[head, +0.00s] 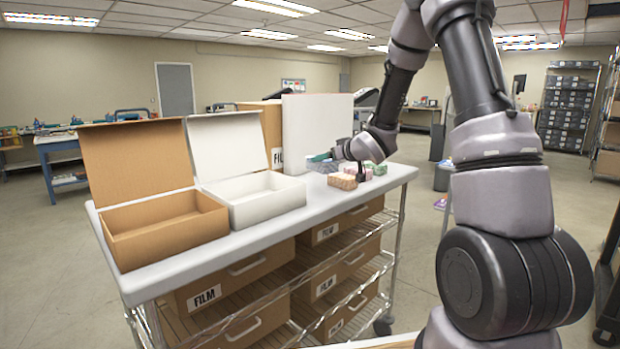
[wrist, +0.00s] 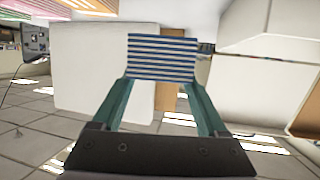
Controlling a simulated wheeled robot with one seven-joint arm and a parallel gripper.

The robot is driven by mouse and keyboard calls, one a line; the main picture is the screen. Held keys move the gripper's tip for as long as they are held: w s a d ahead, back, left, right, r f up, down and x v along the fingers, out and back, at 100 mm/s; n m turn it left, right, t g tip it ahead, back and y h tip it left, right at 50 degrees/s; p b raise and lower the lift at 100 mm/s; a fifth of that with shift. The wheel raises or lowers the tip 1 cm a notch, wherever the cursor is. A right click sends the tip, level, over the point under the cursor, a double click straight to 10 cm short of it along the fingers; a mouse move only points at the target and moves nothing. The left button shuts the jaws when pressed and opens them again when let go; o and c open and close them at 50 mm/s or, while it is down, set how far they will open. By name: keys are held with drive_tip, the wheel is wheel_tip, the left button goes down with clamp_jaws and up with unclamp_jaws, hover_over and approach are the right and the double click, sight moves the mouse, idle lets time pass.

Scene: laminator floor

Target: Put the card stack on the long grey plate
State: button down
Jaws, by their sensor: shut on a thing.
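My gripper (wrist: 162,88) is shut on a card stack (wrist: 162,58), a block with blue and white stripes held between the two teal fingers. In the head view my gripper (head: 322,157) is low over the far part of the cart top, reaching left. A bluish block (head: 322,167) shows just under the fingers there; I cannot tell whether it is the held stack or another one. I cannot make out a separate long grey plate in either view.
A tall white panel (head: 317,130) stands behind. An open brown box (head: 165,225) and an open white box (head: 265,205) fill the nearer part.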

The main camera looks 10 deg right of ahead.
drive_tip(key=s+d+f+m+h, duration=0.4)
drive_tip(key=s+d+m+h, duration=0.3)
drive_tip(key=d+m+h, duration=0.1)
drive_tip(key=shift+d+f+t+h, duration=0.25)
drive_tip(key=shift+f+t+h, duration=0.1)
drive_tip(key=shift+h, duration=0.45)
drive_tip(key=shift+a, duration=0.1)
